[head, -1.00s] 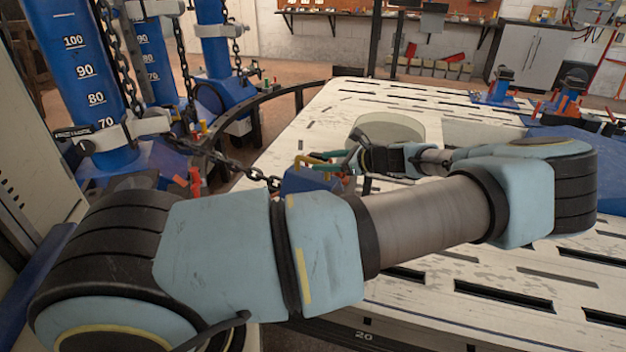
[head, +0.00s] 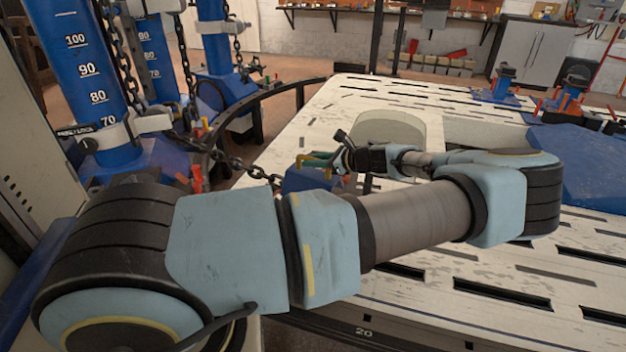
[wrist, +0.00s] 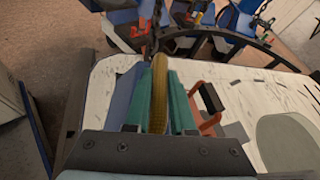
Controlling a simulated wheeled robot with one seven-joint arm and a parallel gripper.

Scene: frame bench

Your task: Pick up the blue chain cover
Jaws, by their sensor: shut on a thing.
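The blue chain cover (head: 307,181) is a small blue block with a yellow handle, at the left edge of the white bench in the head view. In the wrist view, blue surface (wrist: 122,92) shows beside the fingers, probably the same cover. My gripper (head: 322,160) is at the yellow handle, just above the block. In the wrist view its teal fingers (wrist: 160,88) are shut on the yellow handle (wrist: 178,42), which runs between them and curves beyond their tips. The lower part of the cover is hidden by my arm and gripper.
A dark chain (head: 238,164) runs from the blue towers (head: 85,65) toward the cover. The slotted white bench (head: 480,130) spreads to the right. A red bracket (wrist: 212,124) sits close right of the fingers. A curved black rail (head: 275,92) passes behind.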

